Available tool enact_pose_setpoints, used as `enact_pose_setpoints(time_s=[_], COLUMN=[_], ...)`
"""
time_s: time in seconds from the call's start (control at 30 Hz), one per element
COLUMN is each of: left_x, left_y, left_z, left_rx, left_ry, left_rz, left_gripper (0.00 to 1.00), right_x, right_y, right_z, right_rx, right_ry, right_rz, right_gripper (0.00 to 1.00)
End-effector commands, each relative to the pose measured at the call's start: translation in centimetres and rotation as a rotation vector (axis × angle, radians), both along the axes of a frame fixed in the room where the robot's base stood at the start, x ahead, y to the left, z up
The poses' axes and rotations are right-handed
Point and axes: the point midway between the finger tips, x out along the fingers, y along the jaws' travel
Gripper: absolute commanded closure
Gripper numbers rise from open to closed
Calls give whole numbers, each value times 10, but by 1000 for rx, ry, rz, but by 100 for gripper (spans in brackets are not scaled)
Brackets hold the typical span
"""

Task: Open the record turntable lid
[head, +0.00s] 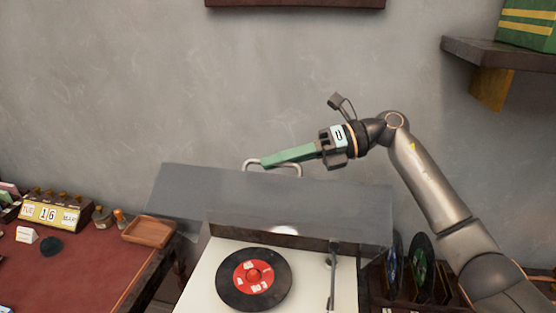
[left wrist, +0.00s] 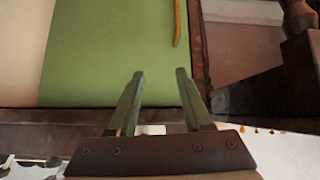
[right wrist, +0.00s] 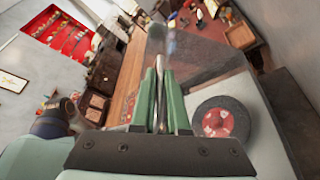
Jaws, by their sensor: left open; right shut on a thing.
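The turntable (head: 200,285) has a pale deck carrying a black record (head: 235,295) with a red label. Its see-through grey lid (head: 330,205) stands tilted up above the back of the deck. A metal handle (head: 297,169) is on the lid's upper edge. My right gripper (head: 268,160) is shut on this handle; in the right wrist view the bright bar of the handle (right wrist: 159,66) shows between the green fingers (right wrist: 160,80). The record (right wrist: 222,122) lies to the right there. My left gripper (left wrist: 160,75) is open and empty in the left wrist view, away from the turntable.
A red-topped desk (head: 90,260) with a date display (head: 50,214) and a wooden tray (head: 149,231) stands at left. Upright records (head: 421,268) stand right of the turntable. A shelf (head: 500,53) juts from the wall at upper right.

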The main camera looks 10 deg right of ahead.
Motion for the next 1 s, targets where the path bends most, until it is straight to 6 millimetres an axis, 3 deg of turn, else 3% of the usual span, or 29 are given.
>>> enact_pose_setpoints(time_s=[0.77,1.0], left_x=[0,0], left_y=[0,0], left_z=[1,15], left_rx=[-1,-1], left_ry=[-1,-1], left_rz=[-1,-1], left_gripper=[50,50], right_x=[1,16], right_y=[-1,-5], right_z=[1,10], right_rx=[1,19], right_ry=[2,64], right_rz=[-2,-2], right_gripper=[100,100])
